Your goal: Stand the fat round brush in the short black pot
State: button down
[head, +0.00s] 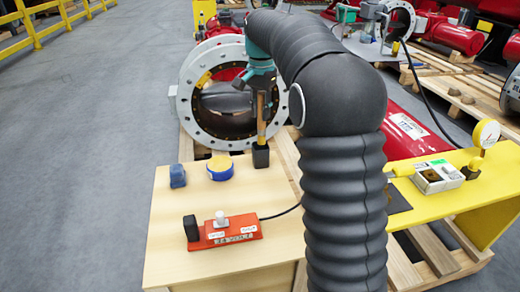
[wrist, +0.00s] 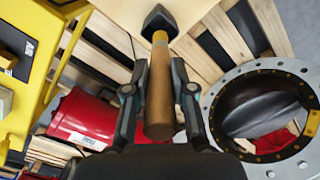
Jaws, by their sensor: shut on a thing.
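The fat round brush has a thick wooden handle (head: 261,118) and hangs upright below my gripper (head: 261,88) in the head view. In the wrist view my gripper (wrist: 159,72) is shut on the brush handle (wrist: 159,105), with a finger on each side. The lower end of the brush meets the short black pot (head: 261,158), which stands near the far right edge of the wooden table. The pot (wrist: 159,18) also shows beyond the brush in the wrist view.
A red control box (head: 233,232) and an upright black object (head: 191,228) are nearer. A large flanged valve ring (head: 187,103) stands close behind. The table's front left is clear.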

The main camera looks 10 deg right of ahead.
aim_at(261, 129)
jog(key=shift+f, duration=3.95)
jog(key=c, duration=1)
grip_release()
jog(key=shift+f, duration=0.1)
